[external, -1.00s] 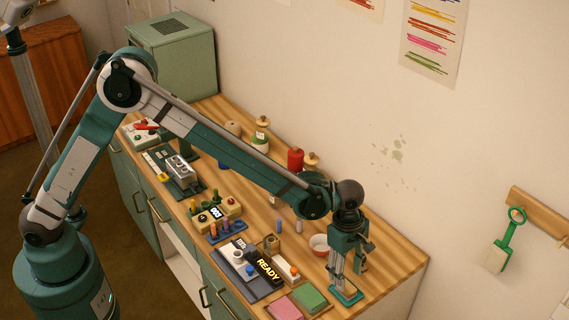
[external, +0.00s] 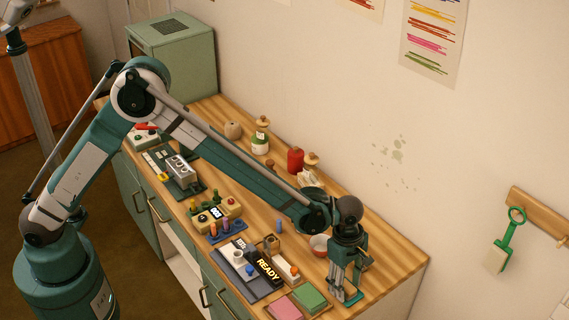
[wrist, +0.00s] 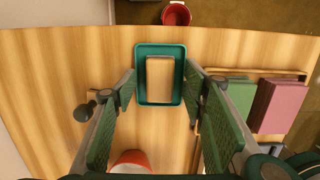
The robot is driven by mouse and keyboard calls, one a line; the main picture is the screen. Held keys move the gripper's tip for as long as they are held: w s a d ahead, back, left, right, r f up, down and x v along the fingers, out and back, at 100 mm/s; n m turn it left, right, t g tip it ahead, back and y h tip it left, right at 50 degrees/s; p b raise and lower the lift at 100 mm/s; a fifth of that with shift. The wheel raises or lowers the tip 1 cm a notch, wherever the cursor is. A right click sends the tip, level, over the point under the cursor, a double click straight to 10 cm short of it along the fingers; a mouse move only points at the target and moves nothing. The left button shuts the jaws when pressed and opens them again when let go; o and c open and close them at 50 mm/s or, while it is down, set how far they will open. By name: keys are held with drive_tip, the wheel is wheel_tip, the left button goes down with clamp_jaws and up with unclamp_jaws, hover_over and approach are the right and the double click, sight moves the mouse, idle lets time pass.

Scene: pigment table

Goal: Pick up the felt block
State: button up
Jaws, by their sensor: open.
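A tan block, which looks like the felt block (wrist: 160,80), lies flat in a small teal tray (wrist: 139,88). In the external view the tray (external: 354,299) sits near the right end of the wooden table, and my fingers hide most of the block. My gripper (wrist: 164,92) is open and empty, pointing down over the tray. In the wrist view one finger is on each side of the tray, with the block between them. I cannot tell how far the fingertips are above the block. My gripper (external: 345,291) also shows in the external view.
A green pad (external: 309,298) and a pink pad (external: 284,309) lie left of the tray. A white-and-red bowl (external: 319,246) stands behind. The table's right end (external: 395,272) is clear.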

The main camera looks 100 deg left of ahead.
sight(347, 286)
idle(0.4)
drive_tip(key=c, duration=1.1)
drive_tip(key=shift+o, duration=0.2)
wheel_tip(347, 286, up, 10)
idle(0.5)
